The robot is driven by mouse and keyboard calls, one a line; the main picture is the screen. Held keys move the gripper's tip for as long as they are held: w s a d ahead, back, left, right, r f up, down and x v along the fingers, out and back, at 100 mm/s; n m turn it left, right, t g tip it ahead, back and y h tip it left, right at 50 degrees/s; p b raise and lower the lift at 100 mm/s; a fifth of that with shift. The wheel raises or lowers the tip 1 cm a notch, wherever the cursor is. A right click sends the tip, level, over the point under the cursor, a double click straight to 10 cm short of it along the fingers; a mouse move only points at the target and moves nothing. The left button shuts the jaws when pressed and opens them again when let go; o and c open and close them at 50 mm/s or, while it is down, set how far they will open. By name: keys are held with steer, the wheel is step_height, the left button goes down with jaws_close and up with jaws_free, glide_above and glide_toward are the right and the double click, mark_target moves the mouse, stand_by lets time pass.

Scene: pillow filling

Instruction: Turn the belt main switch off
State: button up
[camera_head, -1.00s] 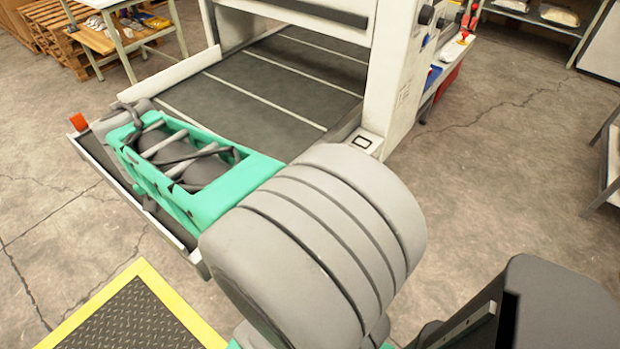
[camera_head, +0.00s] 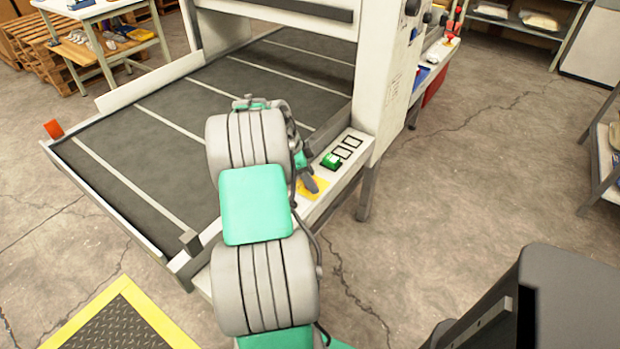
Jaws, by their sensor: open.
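The belt machine's side rail carries a small control panel (camera_head: 345,152) beside the dark belt. On it are a yellow plate (camera_head: 319,184), a lit green rocker switch (camera_head: 331,161) and two black-framed labels or buttons. I cannot read which of them is the belt main switch. My gripper (camera_head: 307,180) is at the panel, mostly hidden behind my arm's grey and teal links. A grey finger shows over the yellow plate, open, left of and below the green switch. I cannot tell if it touches anything.
The dark belt (camera_head: 160,140) with white cross lines runs under the white machine frame (camera_head: 390,80). A yellow-edged mat (camera_head: 125,315) lies at the front left. Floor right of the machine is clear.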

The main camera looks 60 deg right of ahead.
steer(key=shift+c, duration=0.2)
jaws_close()
stand_by(0.5)
